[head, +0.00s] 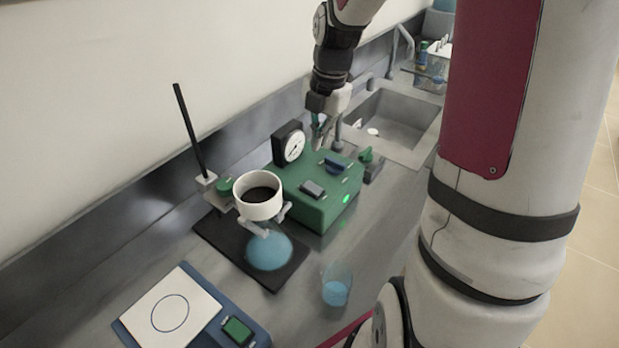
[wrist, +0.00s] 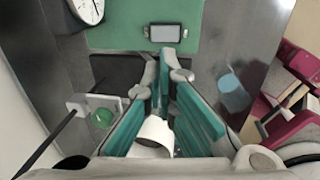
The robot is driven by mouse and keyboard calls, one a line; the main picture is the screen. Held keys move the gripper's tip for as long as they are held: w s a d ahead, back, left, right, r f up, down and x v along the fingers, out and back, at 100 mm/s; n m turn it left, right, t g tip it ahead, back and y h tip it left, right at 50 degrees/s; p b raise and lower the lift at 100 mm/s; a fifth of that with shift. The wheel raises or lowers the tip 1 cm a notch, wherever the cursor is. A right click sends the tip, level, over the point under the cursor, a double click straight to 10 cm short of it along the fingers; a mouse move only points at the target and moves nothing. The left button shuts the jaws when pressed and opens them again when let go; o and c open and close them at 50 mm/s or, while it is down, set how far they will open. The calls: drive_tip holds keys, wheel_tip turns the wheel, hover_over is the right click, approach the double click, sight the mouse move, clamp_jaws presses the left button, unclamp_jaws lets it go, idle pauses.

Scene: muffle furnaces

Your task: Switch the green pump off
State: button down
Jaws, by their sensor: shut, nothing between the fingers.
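The green pump (head: 322,207) stands on the bench in the middle of the head view, with a lit green light (head: 346,198) on its front. A grey rocker switch (head: 312,188) sits on its top; a darker blue-grey piece (head: 335,164) is further back. In the wrist view, the pump (wrist: 215,30) is at the top with a dark switch (wrist: 166,32) on it. My gripper (head: 319,137) is shut and empty, above the pump's back side. Its teal-padded fingers (wrist: 165,78) point towards the pump; I cannot tell any contact.
A round gauge (head: 289,145) stands at the pump's back left. A white funnel (head: 259,197) on a stand with a dark rod (head: 189,130) is left of it. A beaker with blue liquid (head: 336,288) stands in front. A green-handled valve (head: 367,156) and sink (head: 397,120) are right.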

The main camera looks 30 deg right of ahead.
sight(315, 190)
drive_tip(key=f, duration=0.4)
drive_tip(key=w+f, duration=0.1)
drive_tip(key=f, duration=0.8)
drive_tip(key=shift+w+a+f, duration=0.35)
drive_tip(key=shift+w+f, duration=0.05)
drive_tip(key=shift+w+a+f+g+b, duration=0.15)
drive_tip(key=shift+w+f+g+b, duration=0.2)
drive_tip(key=shift+b, duration=0.3)
drive_tip(key=shift+s, duration=0.4)
drive_tip(key=shift+s+d+p, duration=0.4)
drive_tip(key=shift+s+p, duration=0.35)
drive_tip(key=shift+r, duration=0.15)
